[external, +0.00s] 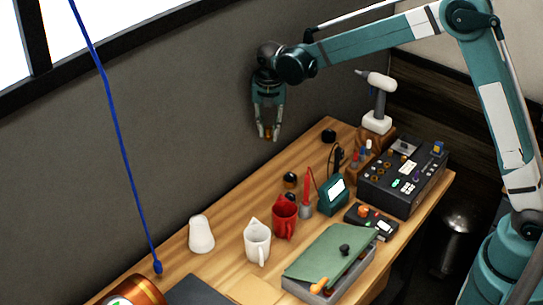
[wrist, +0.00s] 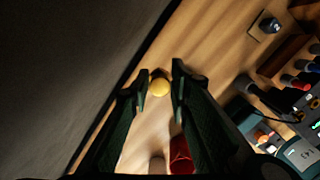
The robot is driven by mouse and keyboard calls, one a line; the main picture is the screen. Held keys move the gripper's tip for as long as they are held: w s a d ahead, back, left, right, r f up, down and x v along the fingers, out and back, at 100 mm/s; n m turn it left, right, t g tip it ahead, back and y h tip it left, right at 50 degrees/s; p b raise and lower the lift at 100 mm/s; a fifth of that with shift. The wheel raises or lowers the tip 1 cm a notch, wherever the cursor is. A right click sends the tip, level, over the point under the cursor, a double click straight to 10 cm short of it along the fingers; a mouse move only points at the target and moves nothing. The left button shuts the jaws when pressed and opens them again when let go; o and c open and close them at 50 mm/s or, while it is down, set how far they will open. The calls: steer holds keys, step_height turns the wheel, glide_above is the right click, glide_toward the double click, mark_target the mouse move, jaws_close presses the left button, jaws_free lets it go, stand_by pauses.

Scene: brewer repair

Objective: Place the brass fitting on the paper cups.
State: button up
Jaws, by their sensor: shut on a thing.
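My gripper (external: 268,135) is high above the back part of the wooden table, pointing down. It is shut on the brass fitting (external: 267,131), a small golden piece between the fingertips. In the wrist view the brass fitting (wrist: 160,87) shows as a round yellow end between the dark fingers of my gripper (wrist: 161,85). The paper cups (external: 201,236) stand as a white upside-down stack on the left part of the table, well away from my gripper. I cannot make them out surely in the wrist view.
A green-lidded box (external: 331,252), a small green display (external: 333,195) and a black control panel (external: 403,178) fill the right. A blue cord (external: 122,150) hangs at left.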

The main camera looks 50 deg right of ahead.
steer(key=s+a+r+n, duration=0.1)
steer(key=a+r+n, duration=0.1)
steer(key=a, duration=1)
steer(key=a+r+n, duration=0.2)
steer(key=a, duration=0.9)
steer(key=r+n+p, duration=0.1)
steer(key=n, duration=0.2)
glide_above(199, 219)
steer(key=shift+s+a+r+y, duration=0.1)
steer(key=shift+s+y, duration=0.15)
steer(key=shift+y, duration=0.05)
steer(key=shift+f, duration=3.1)
steer(key=shift+f+p, duration=0.35)
steer(key=shift+f, duration=1.55)
steer(key=shift+f, duration=0.15)
steer(key=o, duration=0.9)
